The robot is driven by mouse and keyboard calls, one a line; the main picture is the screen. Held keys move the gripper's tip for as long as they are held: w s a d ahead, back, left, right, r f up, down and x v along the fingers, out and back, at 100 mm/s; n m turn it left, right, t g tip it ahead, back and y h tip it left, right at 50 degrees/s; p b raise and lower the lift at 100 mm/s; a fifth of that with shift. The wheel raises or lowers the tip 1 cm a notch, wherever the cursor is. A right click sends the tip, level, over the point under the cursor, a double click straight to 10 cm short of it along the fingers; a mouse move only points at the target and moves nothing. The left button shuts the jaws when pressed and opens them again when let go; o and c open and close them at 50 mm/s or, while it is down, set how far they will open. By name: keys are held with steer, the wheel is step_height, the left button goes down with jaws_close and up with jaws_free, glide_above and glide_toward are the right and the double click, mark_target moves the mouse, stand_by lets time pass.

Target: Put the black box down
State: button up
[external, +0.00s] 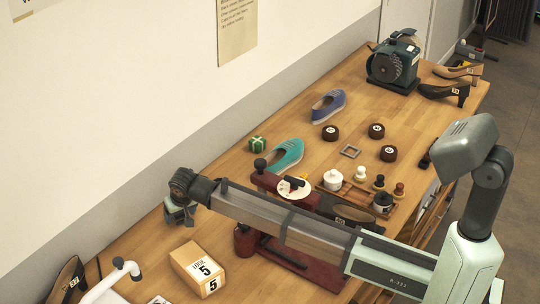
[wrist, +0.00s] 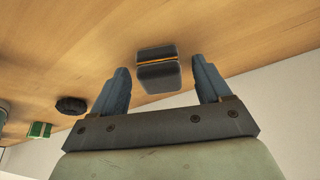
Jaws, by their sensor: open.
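The black box (wrist: 158,75), dark with an orange stripe across it, shows in the wrist view against the wooden table. My gripper (wrist: 160,66) is open, with one finger on each side of the box and a visible gap on both sides. The box appears to rest on the table; its exact contact is hard to see. In the external view my gripper (external: 180,216) is low over the table near the wall, left of the red stand. I cannot make out the black box there.
A box marked 5 (external: 198,269) stands in front of my gripper. The wall (external: 100,180) is close behind. The wrist view also shows a dark round object (wrist: 71,105).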

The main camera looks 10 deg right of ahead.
steer(key=v, duration=1.2)
steer(key=shift+o, duration=0.3)
steer(key=shift+r, duration=0.1)
